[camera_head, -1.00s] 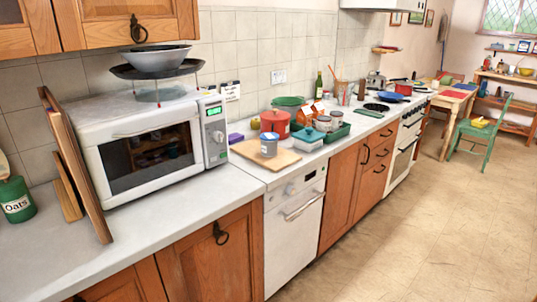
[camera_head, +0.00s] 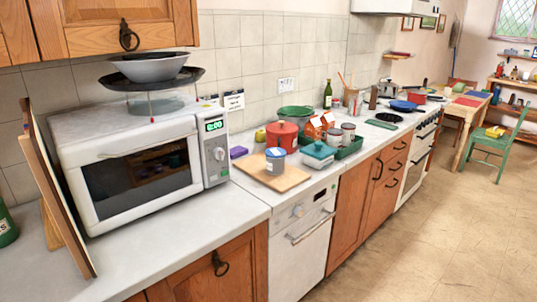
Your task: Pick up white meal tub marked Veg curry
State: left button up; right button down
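No tub with a readable "Veg curry" mark shows. A small grey-blue tub (camera_head: 275,163) with a pale top stands on a wooden board (camera_head: 285,181) on the counter, right of the microwave. A pale tub with a teal lid (camera_head: 318,152) stands just right of it. Any writing on either is too small to read. Neither of my grippers is in view.
The white microwave (camera_head: 140,160) carries a dark pan and a grey bowl (camera_head: 155,67). A red pot (camera_head: 282,135), a green tray (camera_head: 349,149) with jars and a purple box (camera_head: 238,152) crowd the counter (camera_head: 185,225). The floor (camera_head: 430,220) at right is clear.

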aim_at(275, 157)
jog(key=i+l+u, duration=0.15)
jog(key=i+l, duration=0.25)
jog(key=i+l+u, duration=0.15)
jog(key=i+l, duration=0.2)
jog(key=i+l+u, duration=0.15)
jog(key=i+l, duration=0.15)
jog(key=l, duration=0.3)
jog(key=i+l+u, duration=0.1)
jog(key=l, duration=0.35)
jog(key=i+l, duration=0.15)
jog(key=l, duration=0.3)
jog(key=i+l+u, duration=0.15)
jog(key=l, duration=0.3)
jog(key=l+u, duration=0.1)
jog(key=l, duration=0.35)
jog(key=i+l, duration=0.15)
jog(key=l, duration=0.3)
jog(key=u, duration=0.05)
